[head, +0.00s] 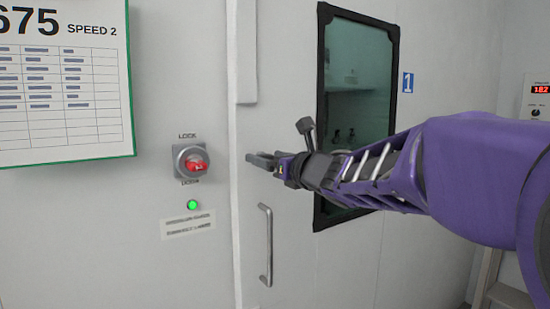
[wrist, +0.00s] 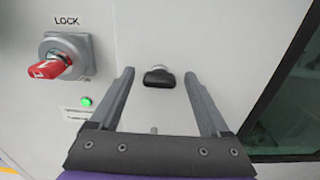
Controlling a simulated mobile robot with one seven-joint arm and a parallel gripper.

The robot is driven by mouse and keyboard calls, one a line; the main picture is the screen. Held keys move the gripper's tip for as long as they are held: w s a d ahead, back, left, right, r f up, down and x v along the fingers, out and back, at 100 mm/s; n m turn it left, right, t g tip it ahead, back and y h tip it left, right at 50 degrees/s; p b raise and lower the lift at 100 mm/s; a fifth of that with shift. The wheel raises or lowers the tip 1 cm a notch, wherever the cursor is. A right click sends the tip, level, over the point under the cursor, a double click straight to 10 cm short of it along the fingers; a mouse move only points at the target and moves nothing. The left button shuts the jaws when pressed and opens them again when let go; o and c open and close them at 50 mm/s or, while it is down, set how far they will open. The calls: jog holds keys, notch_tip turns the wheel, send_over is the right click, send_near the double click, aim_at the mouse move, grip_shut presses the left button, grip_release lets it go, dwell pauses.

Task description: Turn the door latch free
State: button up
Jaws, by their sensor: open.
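A small dark latch knob (wrist: 158,77) sits on the pale door in the wrist view, its bar lying about level. My gripper (head: 263,160) is open, its two fingers pointing at the door. In the wrist view the fingers stand to the left and right of the latch, with a visible gap on each side. The latch appears centred between them and not gripped. In the head view my fingers hide the latch, and how far the fingertips are from the door surface is hard to tell.
Left of the door edge are a red rotary switch (head: 197,163) labelled LOCK, a lit green lamp (head: 193,205) and a chart (head: 62,85). A vertical pull handle (head: 266,245) is below my gripper. A dark-framed window (head: 355,90) is to the right.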

grip_shut()
jog(key=shift+m, duration=0.3)
jog(key=m, duration=0.4)
jog(key=shift+d, duration=0.1)
jog(key=m, duration=0.5)
jog(key=shift+w, duration=0.1)
jog(key=m+p, duration=0.1)
jog(key=m, duration=0.3)
jog(key=shift+p, duration=0.3)
jog(key=shift+m+p, duration=0.65)
jog(key=shift+m, duration=1.45)
jog(key=shift+f, duration=0.1)
